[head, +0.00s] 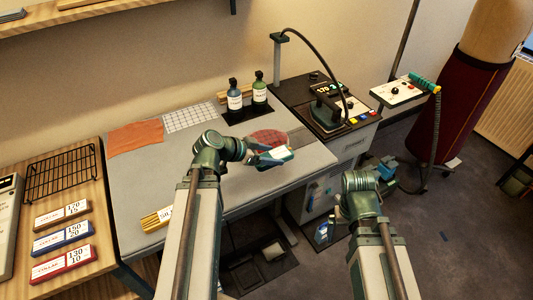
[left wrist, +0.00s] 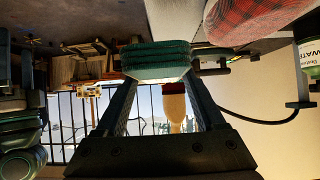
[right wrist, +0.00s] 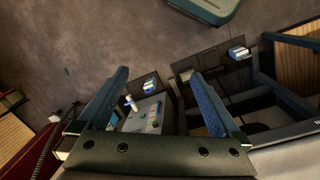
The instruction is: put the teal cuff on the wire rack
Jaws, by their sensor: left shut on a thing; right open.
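In the left wrist view the cuff (left wrist: 157,62), teal and layered, sits between the fingertips. The black wire rack (head: 62,172) lies on the wooden side table at the far left, well away from the cuff; its grid looks empty. My right gripper (right wrist: 158,85) is open and empty in the right wrist view, over the floor area; in the head view it is partly hidden behind its wrist.
Three labelled boxes, brown (head: 61,215), blue (head: 64,238) and red (head: 63,265), lie in front of the rack. A red plaid pad (head: 266,136) lies behind the cuff. Two bottles (head: 234,96) stand at the back. The worktable (head: 140,185) is clear at centre left.

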